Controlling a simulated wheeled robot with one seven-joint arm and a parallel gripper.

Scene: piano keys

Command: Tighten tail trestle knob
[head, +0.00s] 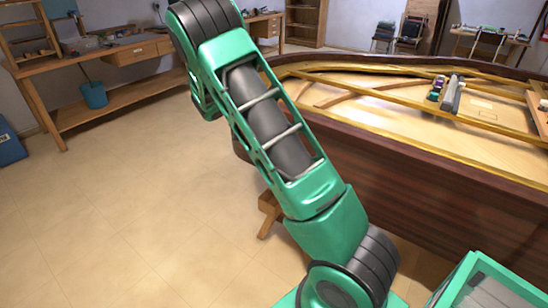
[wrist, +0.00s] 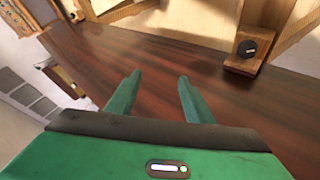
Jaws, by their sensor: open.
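In the wrist view my gripper (wrist: 159,75) is open, its two green fingers apart with nothing between them. A dark round knob (wrist: 247,48) sits on a wooden trestle block (wrist: 243,66) at the upper right, apart from the fingers and to the right of them. A wooden trestle foot (head: 268,212) shows under the piano in the head view, partly hidden by my arm. The knob and my gripper are not visible in the head view.
The dark wooden piano side (wrist: 150,58) fills much of the wrist view behind the fingers. In the head view the open piano case (head: 440,180) stands to the right. A workbench (head: 120,52) and blue bucket (head: 94,94) stand at left. The tiled floor (head: 110,190) between is clear.

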